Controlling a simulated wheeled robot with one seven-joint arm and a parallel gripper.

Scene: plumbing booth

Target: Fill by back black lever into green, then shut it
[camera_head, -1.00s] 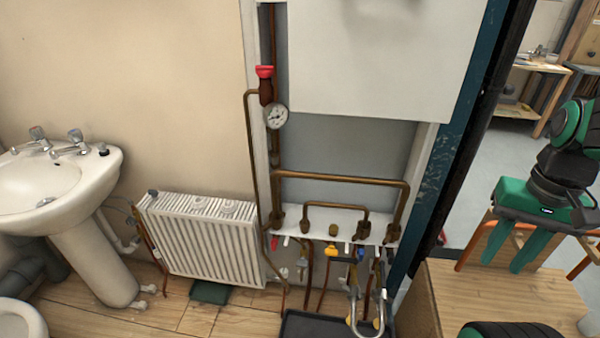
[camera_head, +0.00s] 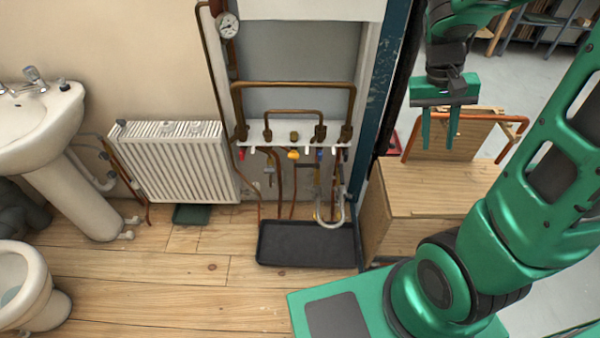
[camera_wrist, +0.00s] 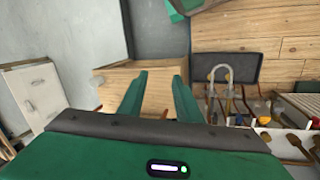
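The round white pressure gauge (camera_head: 228,25) sits on the copper pipe at the upper left of the alcove. Its needle and green zone are too small to read. The grey braided filling loop (camera_head: 330,222) hangs below the right end of the white valve shelf (camera_head: 270,133); it also shows in the wrist view (camera_wrist: 220,72). I cannot clearly make out the black levers near the loop. My gripper (camera_head: 440,142) is open and empty, right of the alcove above the wooden box; its parted fingers show in the wrist view (camera_wrist: 163,78).
A black tray (camera_head: 300,245) lies on the floor under the loop. A wooden box (camera_head: 420,200) stands right of the alcove, beside the dark blue post (camera_head: 385,90). A radiator (camera_head: 180,165), sink (camera_head: 35,125) and toilet (camera_head: 25,285) are left.

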